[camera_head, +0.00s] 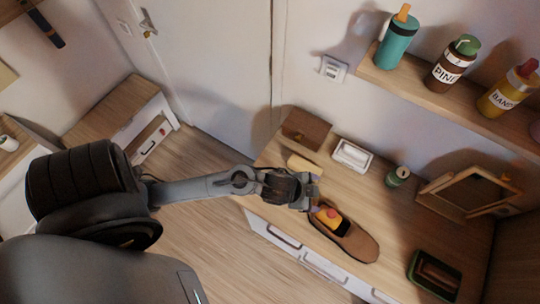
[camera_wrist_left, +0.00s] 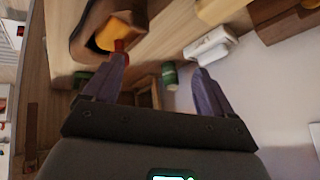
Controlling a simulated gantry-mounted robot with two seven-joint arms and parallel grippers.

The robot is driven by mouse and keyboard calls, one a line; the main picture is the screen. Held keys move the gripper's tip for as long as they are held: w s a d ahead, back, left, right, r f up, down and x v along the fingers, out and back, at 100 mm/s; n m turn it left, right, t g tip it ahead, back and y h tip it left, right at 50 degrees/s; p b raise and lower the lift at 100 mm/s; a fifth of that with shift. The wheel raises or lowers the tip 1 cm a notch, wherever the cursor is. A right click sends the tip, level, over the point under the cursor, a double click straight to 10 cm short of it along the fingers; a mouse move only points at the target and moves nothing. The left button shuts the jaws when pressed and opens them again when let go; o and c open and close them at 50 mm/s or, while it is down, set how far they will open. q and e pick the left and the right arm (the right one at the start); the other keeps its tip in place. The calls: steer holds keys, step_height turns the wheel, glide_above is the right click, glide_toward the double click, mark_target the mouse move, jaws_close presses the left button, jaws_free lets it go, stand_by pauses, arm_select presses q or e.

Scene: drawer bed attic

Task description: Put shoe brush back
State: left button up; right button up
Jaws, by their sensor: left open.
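A brown shoe (camera_head: 355,240) lies on the wooden top, with a yellow-orange piece with a red knob (camera_head: 328,214) in its opening. The shoe (camera_wrist_left: 92,38) and the yellow-orange piece (camera_wrist_left: 108,36) also show in the left wrist view. I cannot tell for sure which thing is the shoe brush. A brown block (camera_head: 438,272) in a dark green tray (camera_head: 415,262) and a light wooden block (camera_head: 303,165) are both brush-like. My left gripper (camera_head: 312,194) is open and empty beside the shoe's opening; its fingertips (camera_wrist_left: 158,68) are apart. My right gripper is not in view.
A brown box (camera_head: 305,128), a white container (camera_head: 352,155), a green can (camera_head: 398,177) and a tilted wooden frame (camera_head: 468,192) stand along the back. A shelf (camera_head: 430,98) with several bottles hangs above. Drawer fronts (camera_head: 300,258) line the near edge.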

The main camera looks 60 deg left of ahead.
arm_select(q)
steer(key=s+a+r+n+g+y, duration=0.1)
steer(key=s+a+n+g, duration=0.2)
steer(key=s, duration=0.9)
steer(key=shift+a+n+g+y, duration=0.35)
steer(key=shift+a+n, duration=0.55)
steer(key=shift+n, duration=0.3)
